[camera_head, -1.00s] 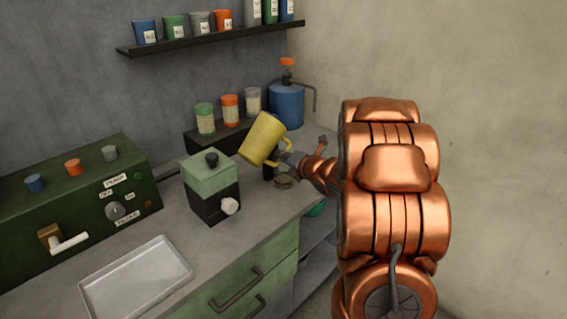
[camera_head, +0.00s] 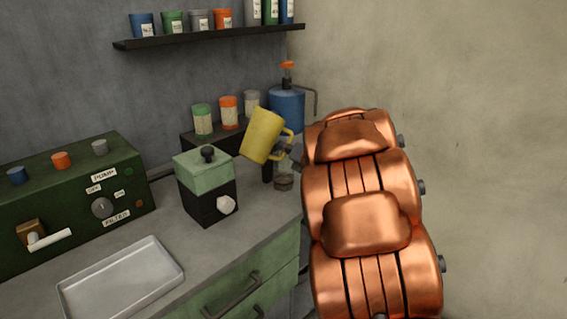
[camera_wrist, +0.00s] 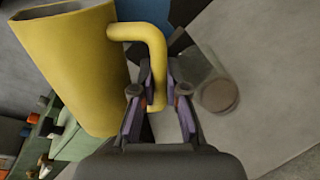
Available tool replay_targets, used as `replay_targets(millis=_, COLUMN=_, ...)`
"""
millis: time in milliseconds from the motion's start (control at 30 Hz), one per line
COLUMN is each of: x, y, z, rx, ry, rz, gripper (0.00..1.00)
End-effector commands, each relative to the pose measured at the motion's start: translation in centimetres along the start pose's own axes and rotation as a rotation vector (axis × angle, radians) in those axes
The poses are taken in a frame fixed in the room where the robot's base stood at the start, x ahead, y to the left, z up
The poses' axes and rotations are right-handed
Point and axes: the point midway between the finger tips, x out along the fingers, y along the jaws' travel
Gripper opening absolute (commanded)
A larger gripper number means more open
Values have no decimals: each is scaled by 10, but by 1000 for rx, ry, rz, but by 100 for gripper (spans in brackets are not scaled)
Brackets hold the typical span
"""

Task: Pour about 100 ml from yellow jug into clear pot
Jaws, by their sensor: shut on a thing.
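The yellow jug (camera_head: 262,136) is held above the counter, tilted with its upper end leaning right in the head view. My gripper (camera_wrist: 158,98) is shut on the jug's handle, and the jug's body (camera_wrist: 72,62) fills the upper left of the wrist view. The clear pot (camera_head: 284,183) appears to be the small see-through vessel on the counter, below and right of the jug. A round dark-bottomed vessel, likely the same pot, shows right of my gripper in the wrist view (camera_wrist: 219,95). The jug's contents are hidden.
A green and black box with a knob (camera_head: 207,187) stands left of the jug. Several lidded jars (camera_head: 229,112) and a blue pump canister (camera_head: 287,107) stand behind. A metal tray (camera_head: 122,281) and green control panel (camera_head: 75,200) are at left. A wall rises at right.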

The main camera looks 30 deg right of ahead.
Motion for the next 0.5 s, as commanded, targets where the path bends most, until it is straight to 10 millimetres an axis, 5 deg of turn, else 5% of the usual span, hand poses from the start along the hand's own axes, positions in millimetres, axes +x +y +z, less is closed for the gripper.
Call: replay_targets(millis=500, x=2, y=-5, z=-5, rx=-120, ry=-37, rz=-5, gripper=0)
